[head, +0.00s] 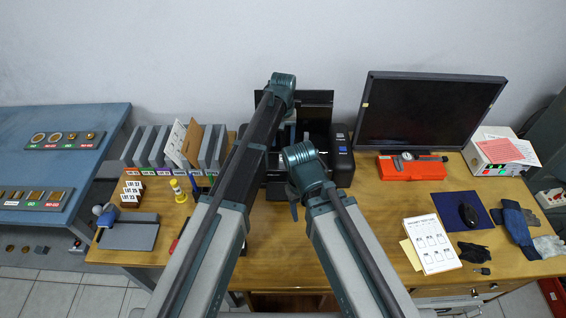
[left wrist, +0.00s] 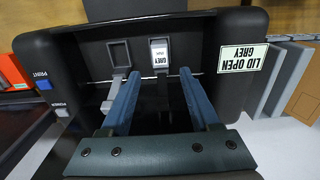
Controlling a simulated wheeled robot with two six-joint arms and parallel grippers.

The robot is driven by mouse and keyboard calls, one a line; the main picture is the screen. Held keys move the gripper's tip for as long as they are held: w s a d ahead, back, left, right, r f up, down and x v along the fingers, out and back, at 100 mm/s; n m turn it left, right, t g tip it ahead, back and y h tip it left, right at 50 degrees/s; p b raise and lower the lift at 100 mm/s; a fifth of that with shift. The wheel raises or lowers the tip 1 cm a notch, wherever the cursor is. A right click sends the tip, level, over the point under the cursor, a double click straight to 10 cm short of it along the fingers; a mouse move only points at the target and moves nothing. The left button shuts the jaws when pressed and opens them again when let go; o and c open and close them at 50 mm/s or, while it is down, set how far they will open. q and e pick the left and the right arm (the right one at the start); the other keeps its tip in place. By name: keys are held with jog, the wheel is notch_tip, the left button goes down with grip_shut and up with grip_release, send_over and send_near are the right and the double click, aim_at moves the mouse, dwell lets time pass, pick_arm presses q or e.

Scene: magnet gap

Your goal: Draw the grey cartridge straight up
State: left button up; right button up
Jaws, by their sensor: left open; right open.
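The black printer (head: 342,150) stands open at the back of the desk. In the left wrist view, the grey cartridge (left wrist: 160,50), with a white label reading GREY, sits in its slot. An empty-looking slot (left wrist: 119,52) is to its left. My left gripper (left wrist: 159,73) is open over the printer, its two blue fingers apart on either side of the cartridge in the picture; I see no contact. In the head view the cartridge is not clear behind my arm. My right gripper (head: 293,203) is low in front of the printer, mostly hidden by its own arm.
A monitor (head: 428,112) and a red case (head: 412,167) stand right of the printer. Grey upright dividers (head: 150,146) stand left of it. A sign (left wrist: 242,59) reads LID OPEN GREY. Printed cards (head: 432,243) lie at front right.

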aim_at(283, 155)
pick_arm(q)
notch_tip(283, 155, down, 8)
jog(key=b, duration=0.7)
jog(key=shift+f+b, duration=0.2)
jog(key=shift+b, duration=0.1)
pick_arm(e)
notch_tip(283, 155, down, 8)
jog(key=shift+f, duration=0.15)
pick_arm(q)
jog(key=shift+c, duration=0.4)
jog(key=c, duration=0.9)
notch_tip(283, 155, up, 7)
jog(key=p, duration=0.7)
jog(key=shift+r, duration=0.2)
jog(key=shift+f, duration=0.15)
pick_arm(e)
notch_tip(283, 155, up, 7)
